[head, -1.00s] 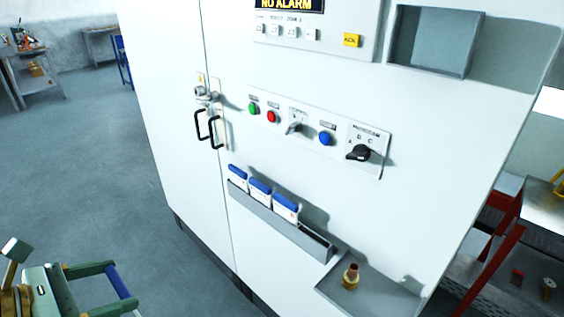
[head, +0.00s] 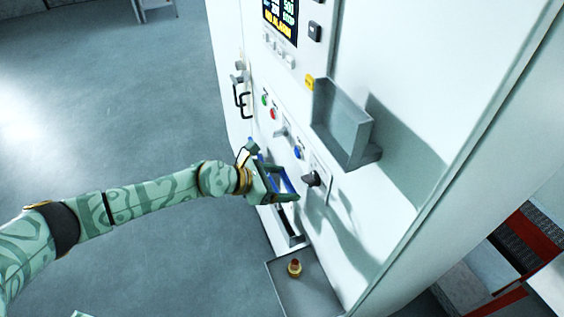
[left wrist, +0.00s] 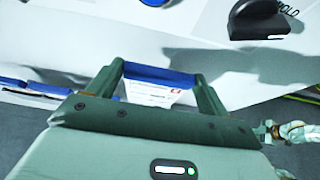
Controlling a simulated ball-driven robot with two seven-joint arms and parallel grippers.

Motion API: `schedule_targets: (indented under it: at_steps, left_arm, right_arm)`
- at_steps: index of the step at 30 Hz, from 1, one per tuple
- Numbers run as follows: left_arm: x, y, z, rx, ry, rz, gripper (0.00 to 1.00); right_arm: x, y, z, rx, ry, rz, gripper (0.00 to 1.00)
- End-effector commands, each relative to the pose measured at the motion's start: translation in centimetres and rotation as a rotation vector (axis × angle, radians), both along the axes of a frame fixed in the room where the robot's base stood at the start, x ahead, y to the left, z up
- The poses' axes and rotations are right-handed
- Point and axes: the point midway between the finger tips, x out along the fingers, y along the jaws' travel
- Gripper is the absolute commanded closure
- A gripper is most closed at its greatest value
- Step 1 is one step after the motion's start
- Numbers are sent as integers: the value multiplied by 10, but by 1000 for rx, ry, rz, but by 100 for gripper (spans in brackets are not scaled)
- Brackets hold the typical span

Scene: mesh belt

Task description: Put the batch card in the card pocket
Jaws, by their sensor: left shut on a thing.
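My left gripper (head: 281,184) is in front of the cabinet's control panel, just left of the black program knob. It is shut on the batch card (left wrist: 155,93), a white card with a blue edge and a small red mark. The card spans the gap between the two fingers in the left wrist view; in the head view mostly its blue edge shows. A grey open-topped pocket (head: 343,128) is fixed to the cabinet, above and right of the gripper and apart from it. My right gripper is not in view.
The black knob (head: 311,179) and blue button (head: 298,152) stick out near the gripper. Floor to the left is clear.

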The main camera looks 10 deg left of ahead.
Motion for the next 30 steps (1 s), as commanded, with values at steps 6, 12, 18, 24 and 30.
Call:
schedule_targets:
  at_steps: [6, 12, 18, 24, 30]
  left_arm:
    - [3, 1, -3, -1, 1, 3, 55]
    - [3, 1, -3, -2, 3, 3, 55]
    - [1, 2, -1, 5, 0, 7, 55]
    - [1, 2, -23, 4, 1, 6, 55]
    - [1, 2, -46, 4, 1, 6, 55]
  right_arm:
    - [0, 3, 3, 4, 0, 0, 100]
    - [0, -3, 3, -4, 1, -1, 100]
    - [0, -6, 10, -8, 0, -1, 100]
    - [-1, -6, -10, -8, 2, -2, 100]
    - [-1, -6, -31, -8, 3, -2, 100]
